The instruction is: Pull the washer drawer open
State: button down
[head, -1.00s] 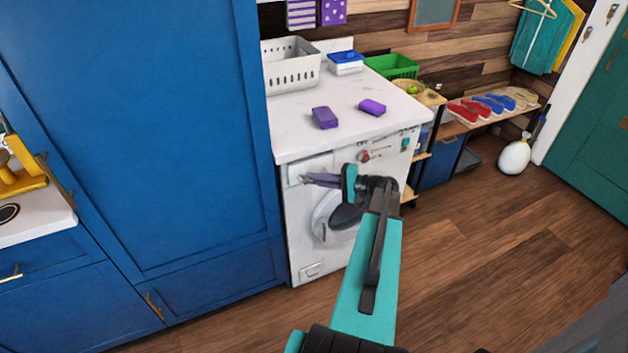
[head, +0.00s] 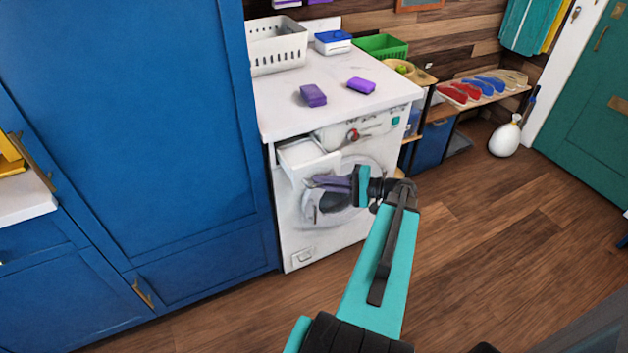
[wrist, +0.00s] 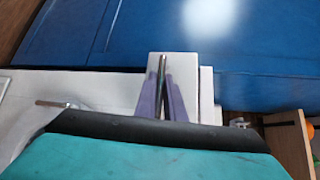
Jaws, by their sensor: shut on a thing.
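The white washer (head: 290,240) stands beside the tall blue cabinet. Its washer drawer (head: 303,152) at the upper left is pulled partway out, and its open top shows. My gripper (head: 314,181) has its purple fingers at the drawer's front. In the wrist view my gripper (wrist: 162,92) is shut on a slim metal handle (wrist: 163,68), standing out from the white drawer front. The handle is hidden behind the fingers in the head view. My arm and wrist partly cover the round washer door.
A purple box (head: 313,95) and a purple sponge-like block (head: 361,85) lie on the white top, with a white basket (head: 278,45) behind. The blue cabinet (head: 130,130) borders the washer on the left. Wooden floor (head: 480,230) is clear to the right.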

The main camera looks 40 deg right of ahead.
jog(key=shift+s+d+r, duration=0.1)
jog(key=shift+s, duration=0.1)
jog(key=c, duration=2.1)
grip_release()
